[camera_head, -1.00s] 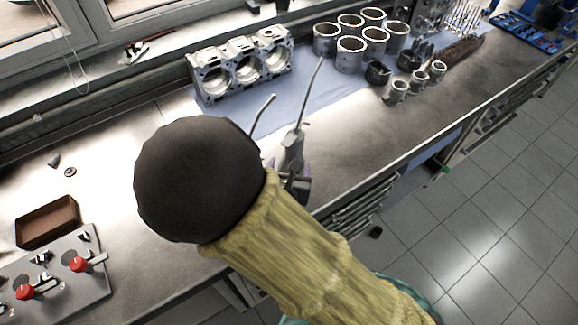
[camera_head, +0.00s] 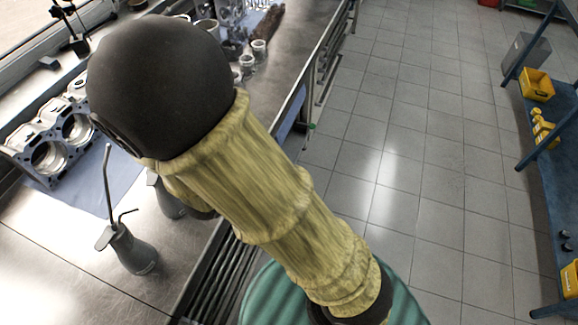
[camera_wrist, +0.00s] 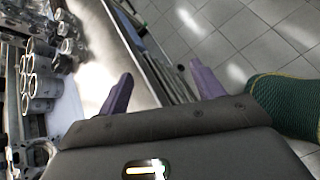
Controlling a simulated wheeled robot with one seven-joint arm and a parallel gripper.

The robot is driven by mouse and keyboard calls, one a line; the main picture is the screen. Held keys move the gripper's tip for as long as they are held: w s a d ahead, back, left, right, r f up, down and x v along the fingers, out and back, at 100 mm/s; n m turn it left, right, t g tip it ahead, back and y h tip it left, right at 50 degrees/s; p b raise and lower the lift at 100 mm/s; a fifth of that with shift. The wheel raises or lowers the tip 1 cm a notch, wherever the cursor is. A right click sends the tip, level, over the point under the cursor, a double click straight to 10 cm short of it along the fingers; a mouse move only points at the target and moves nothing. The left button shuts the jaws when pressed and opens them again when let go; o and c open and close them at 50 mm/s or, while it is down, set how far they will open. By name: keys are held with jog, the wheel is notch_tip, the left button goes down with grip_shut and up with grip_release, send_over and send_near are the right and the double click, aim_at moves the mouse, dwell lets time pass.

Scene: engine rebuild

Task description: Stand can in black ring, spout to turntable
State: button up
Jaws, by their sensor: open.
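A dark grey oil can (camera_head: 132,250) stands upright on the metal bench in the head view. Its long thin spout rises up, with a short bent lever beside it. Another dark body (camera_head: 168,197) shows just right of it, partly behind my arm; I cannot tell whether it is a second can. My gripper (camera_wrist: 162,88) is open and empty in the wrist view, its two purple fingers apart above the bench edge and floor. In the head view my arm hides the gripper. The black ring and turntable cannot be made out in the current views.
An engine block (camera_head: 50,145) lies on a blue cloth at left. Cylinder sleeves (camera_wrist: 42,84) and smaller parts stand farther along the bench. Drawers line the bench front. The tiled floor (camera_head: 420,170) is clear; a blue shelf with yellow bins (camera_head: 537,85) stands at right.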

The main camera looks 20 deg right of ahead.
jog(key=s+d+m+g+y, duration=0.2)
jog(key=s+d+m+g, duration=0.35)
jog(key=m, duration=0.45)
jog(key=r+m+y, duration=0.1)
jog(key=m, duration=0.3)
jog(key=w+r+m+t+y, duration=0.1)
jog(key=r+m+y, duration=0.1)
jog(key=m, duration=0.2)
jog(key=d+r+m+y, duration=0.1)
jog(key=m+y, duration=0.1)
jog(key=m, duration=0.1)
jog(key=shift+w+r+m, duration=0.15)
jog(key=shift+r+m, duration=0.1)
jog(key=shift+m, duration=0.15)
jog(key=shift+o, duration=0.3)
